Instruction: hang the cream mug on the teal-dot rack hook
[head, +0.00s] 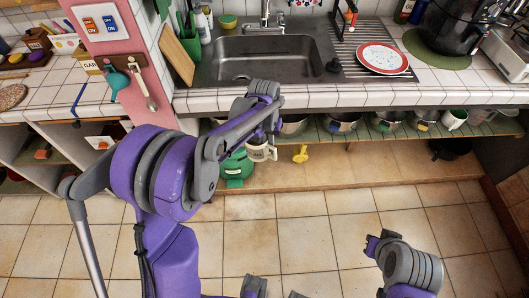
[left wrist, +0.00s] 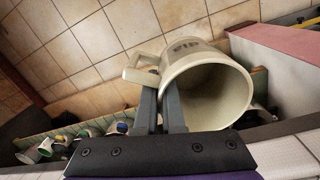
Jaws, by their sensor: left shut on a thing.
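The cream mug (left wrist: 215,52) fills the middle of the left wrist view, with dark lettering on its side and its open mouth facing the camera. My left gripper (left wrist: 160,92) is shut on the mug at its handle side; whether it pinches the handle or the rim I cannot tell. In the head view the mug (head: 261,152) hangs just below my left gripper (head: 256,136), under the counter front. I cannot make out a hook with a teal dot.
Several pots and mugs (head: 386,122) with coloured marks line the shelf under the counter (head: 320,98). A green pot (head: 236,166) sits behind the mug, left of a yellow object (head: 300,154). A pink post (head: 137,88) stands at left. The tiled floor (head: 300,230) is clear in front.

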